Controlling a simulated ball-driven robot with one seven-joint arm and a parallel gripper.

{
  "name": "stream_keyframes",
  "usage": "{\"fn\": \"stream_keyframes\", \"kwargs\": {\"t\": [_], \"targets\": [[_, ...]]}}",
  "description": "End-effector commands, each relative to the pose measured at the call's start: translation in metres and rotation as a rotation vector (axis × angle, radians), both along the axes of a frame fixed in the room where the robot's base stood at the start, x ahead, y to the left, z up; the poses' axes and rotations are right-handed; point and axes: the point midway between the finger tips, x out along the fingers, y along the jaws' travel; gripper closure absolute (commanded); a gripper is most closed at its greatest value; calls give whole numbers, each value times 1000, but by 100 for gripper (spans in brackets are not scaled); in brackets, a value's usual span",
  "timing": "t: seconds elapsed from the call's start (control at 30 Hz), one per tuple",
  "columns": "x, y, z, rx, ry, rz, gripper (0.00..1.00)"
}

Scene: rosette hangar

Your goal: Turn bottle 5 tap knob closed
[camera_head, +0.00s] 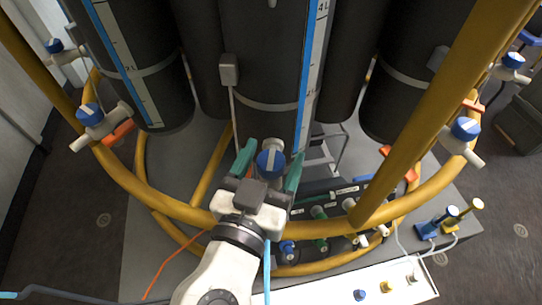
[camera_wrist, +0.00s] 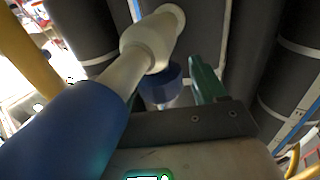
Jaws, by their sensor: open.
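A blue tap knob (camera_head: 271,164) with a white stripe sits on a white tap at the front of the middle dark bottle (camera_head: 270,60). My gripper (camera_head: 272,155) has its green fingers spread, one on each side of this knob in the head view. I cannot tell whether they touch it. No bottle number is readable. In the wrist view one green finger (camera_wrist: 205,82) shows beside a small blue part (camera_wrist: 161,86); the other finger is not clearly seen. A large blue cylinder (camera_wrist: 60,130) with a white stem (camera_wrist: 150,42) fills the near left there.
A yellow ring rail (camera_head: 165,203) curves around the bottles, with a slanted yellow bar (camera_head: 440,120) at the right. Other blue-knobbed taps stand at left (camera_head: 88,114) and right (camera_head: 466,129).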

Motion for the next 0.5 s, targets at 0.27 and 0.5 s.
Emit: {"fn": "stream_keyframes", "kwargs": {"t": [0.27, 0.5], "targets": [[0, 0, 0, 0, 0, 0, 41], [0, 0, 0, 0, 0, 0, 64]]}}
